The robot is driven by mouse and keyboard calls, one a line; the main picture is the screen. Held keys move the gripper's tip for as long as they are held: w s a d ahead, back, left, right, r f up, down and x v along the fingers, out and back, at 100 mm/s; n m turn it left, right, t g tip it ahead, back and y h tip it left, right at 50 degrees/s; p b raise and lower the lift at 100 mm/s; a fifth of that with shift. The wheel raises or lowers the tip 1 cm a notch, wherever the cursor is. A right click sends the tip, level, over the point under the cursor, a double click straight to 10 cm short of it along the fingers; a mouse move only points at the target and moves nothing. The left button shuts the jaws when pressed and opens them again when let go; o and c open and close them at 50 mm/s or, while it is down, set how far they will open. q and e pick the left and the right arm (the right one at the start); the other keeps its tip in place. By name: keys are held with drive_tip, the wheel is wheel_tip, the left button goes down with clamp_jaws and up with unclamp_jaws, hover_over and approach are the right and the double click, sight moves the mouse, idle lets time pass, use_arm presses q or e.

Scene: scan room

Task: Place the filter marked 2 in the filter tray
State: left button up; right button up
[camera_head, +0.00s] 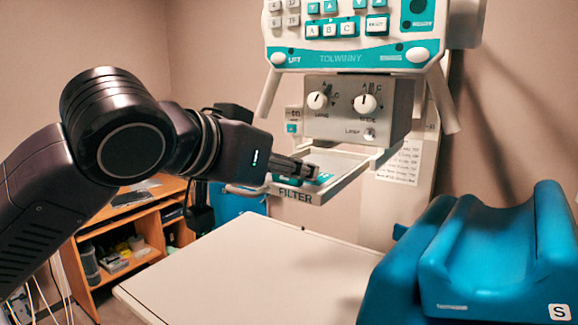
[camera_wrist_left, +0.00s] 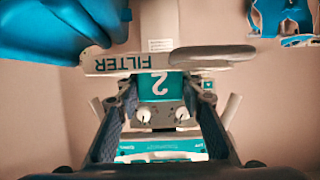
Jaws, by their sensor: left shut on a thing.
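The filter tray (camera_head: 345,182) is a pale shelf with FILTER on its front edge, below the machine's knob box. My left gripper (camera_head: 308,169) reaches in from the left over the tray and is shut on a teal filter (camera_head: 324,178). In the left wrist view the filter (camera_wrist_left: 160,88) shows a white 2, upside down, between my two fingers. The tray's FILTER edge (camera_wrist_left: 125,63) is right beside it there. The fingers partly hide the filter, and I cannot tell whether it rests on the tray. My right gripper is not in view.
The knob box (camera_head: 360,108) hangs close above the tray. A pale table (camera_head: 240,275) lies below it, bare at the front. A blue cushioned support (camera_head: 490,250) stands at the right. A wooden shelf unit (camera_head: 130,260) is at the left.

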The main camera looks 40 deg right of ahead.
use_arm(q)
drive_tip(key=o, duration=1.2)
drive_tip(key=shift+s+a+r, duration=0.15)
drive_tip(key=shift+a+r, duration=0.05)
drive_tip(key=shift+a, duration=0.2)
drive_tip(key=shift+b+v, duration=1.4)
drive_tip(key=shift+v, duration=4.15)
